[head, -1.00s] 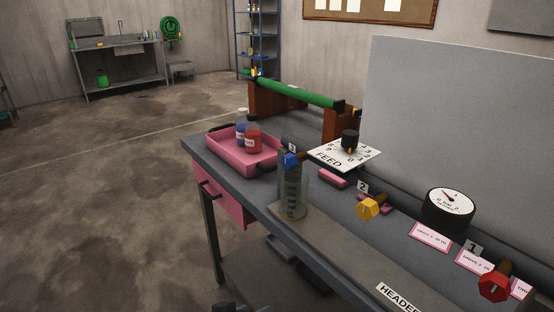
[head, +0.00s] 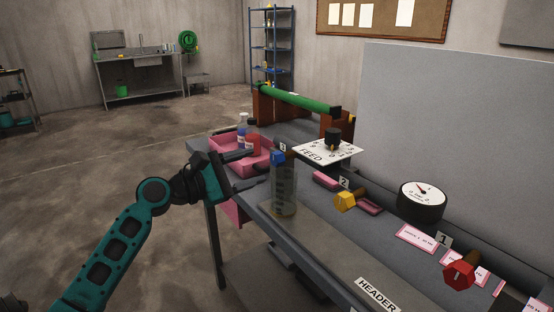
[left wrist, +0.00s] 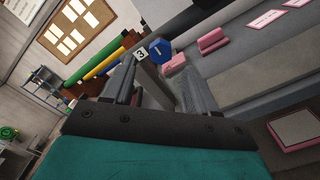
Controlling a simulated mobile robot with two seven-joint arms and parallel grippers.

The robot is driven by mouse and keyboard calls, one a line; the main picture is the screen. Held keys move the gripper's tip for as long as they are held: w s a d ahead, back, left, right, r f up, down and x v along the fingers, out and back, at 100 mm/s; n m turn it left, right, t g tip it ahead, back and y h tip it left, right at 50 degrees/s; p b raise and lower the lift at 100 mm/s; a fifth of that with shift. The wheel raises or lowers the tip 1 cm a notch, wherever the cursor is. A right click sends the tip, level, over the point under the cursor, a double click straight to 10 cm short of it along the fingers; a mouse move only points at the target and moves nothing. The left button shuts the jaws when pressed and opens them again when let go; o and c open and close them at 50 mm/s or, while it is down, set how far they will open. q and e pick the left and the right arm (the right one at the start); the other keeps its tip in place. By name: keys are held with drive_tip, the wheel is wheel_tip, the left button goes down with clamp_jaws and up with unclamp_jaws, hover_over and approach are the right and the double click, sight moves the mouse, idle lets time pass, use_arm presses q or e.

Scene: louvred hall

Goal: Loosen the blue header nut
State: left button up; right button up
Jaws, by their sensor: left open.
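The blue header nut (head: 278,157) sits at the far end of the row, by a tag marked 3 and just above a clear graduated cylinder (head: 284,193). It also shows in the left wrist view (left wrist: 158,52), ahead of the fingers beside the 3 tag. My left gripper (head: 246,163) is open and empty, to the left of the blue nut and apart from it, its fingers pointing towards it over the pink tray. A yellow nut (head: 346,201) by tag 2 and a red nut (head: 459,275) by tag 1 are nearer. My right gripper is not in view.
The pink tray (head: 223,143) with bottles lies on the bench's far left. A FEED dial plate (head: 312,155) stands behind the blue nut, and a gauge (head: 421,201) is at right. A green roller (head: 300,99) lies at the back. The floor left of the bench is open.

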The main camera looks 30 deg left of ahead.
sight(274, 160)
use_arm(q)
drive_tip(key=x, duration=0.5)
drive_tip(key=shift+w+d, duration=0.15)
drive_tip(key=shift+w, duration=0.2)
drive_tip(key=shift+x, duration=0.8)
drive_tip(key=shift+c, duration=0.3)
clamp_jaws()
idle(0.4)
